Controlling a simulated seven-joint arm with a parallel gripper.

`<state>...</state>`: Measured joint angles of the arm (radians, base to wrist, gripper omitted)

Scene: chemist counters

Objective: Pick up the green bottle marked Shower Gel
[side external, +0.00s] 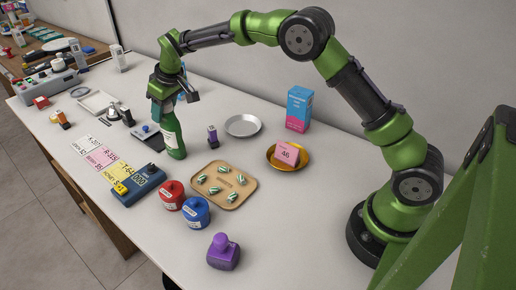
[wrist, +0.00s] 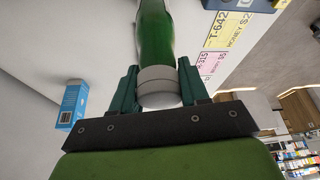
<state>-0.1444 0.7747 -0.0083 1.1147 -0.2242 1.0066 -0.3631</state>
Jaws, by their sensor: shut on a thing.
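The green bottle (side external: 173,139) stands upright on the white counter in the side external view, at the far end of the arm. My gripper (side external: 163,108) comes down over its top and is shut on it. In the wrist view the bottle's green body (wrist: 155,35) and its grey-white cap (wrist: 158,86) show, and the dark green fingers of my gripper (wrist: 157,88) stand on both sides of the cap. I cannot read a label on the bottle. Whether its base touches the counter is not clear.
A purple-capped small bottle (side external: 212,137) and a silver dish (side external: 242,125) stand right of the bottle. A blue device (side external: 138,184), red jar (side external: 172,195), blue jar (side external: 195,213) and wooden tray (side external: 248,190) lie nearer. A blue carton (wrist: 72,103) shows in the wrist view.

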